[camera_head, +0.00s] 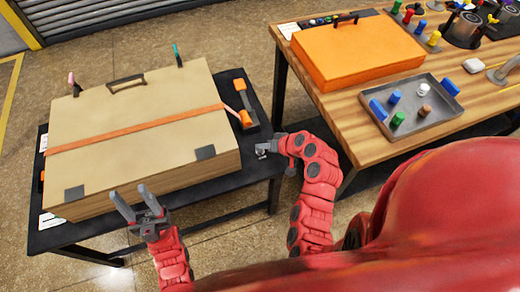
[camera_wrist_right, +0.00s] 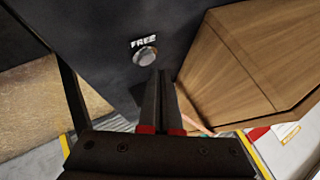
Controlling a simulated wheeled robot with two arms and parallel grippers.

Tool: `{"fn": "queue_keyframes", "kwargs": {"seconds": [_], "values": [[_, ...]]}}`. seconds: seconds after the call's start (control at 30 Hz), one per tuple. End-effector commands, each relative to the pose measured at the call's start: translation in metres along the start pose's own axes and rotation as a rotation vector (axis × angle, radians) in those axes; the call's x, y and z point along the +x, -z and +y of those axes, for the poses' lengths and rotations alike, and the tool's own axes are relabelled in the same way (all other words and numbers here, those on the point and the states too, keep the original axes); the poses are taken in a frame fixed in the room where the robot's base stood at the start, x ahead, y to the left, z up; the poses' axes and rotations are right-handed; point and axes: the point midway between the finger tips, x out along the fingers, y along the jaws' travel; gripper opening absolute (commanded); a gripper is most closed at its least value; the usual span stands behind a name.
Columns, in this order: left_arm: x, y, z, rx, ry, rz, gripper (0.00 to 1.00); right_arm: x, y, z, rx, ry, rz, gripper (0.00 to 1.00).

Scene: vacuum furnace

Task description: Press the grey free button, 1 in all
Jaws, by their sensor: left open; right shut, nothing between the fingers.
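The grey free button (camera_wrist_right: 145,56) shows in the right wrist view, round, below a white "FREE" label (camera_wrist_right: 144,41) on a dark surface. My right gripper (camera_wrist_right: 162,78) is shut and empty, its fingertips just below and to the right of the button in that view. I cannot tell whether they touch the surface. In the head view my right gripper (camera_head: 262,149) is at the right edge of the black table (camera_head: 262,168), and the button cannot be made out there. My left gripper (camera_head: 136,205) is open and empty in front of the wooden box.
The large wooden box (camera_head: 130,115) with an orange strap stands on the black table. An orange and black handle piece (camera_head: 242,100) lies beside it. A wooden workbench (camera_head: 350,120) at right bears an orange case (camera_head: 355,50) and a grey tray (camera_head: 440,125) with coloured pieces.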

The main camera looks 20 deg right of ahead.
Motion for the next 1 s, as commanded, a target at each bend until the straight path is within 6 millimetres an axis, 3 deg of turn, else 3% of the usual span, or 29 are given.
{"fn": "queue_keyframes", "kwargs": {"seconds": [0.53,1.0], "values": [[0.024,0.004,-0.001,0.000,0.000,0.000,0.50,-0.034,0.025,-0.024,-0.002,0.000,0.002,0.00],[0.024,0.004,-0.001,0.000,0.000,0.000,0.50,-0.035,0.025,-0.025,0.000,0.000,0.001,0.00]]}}
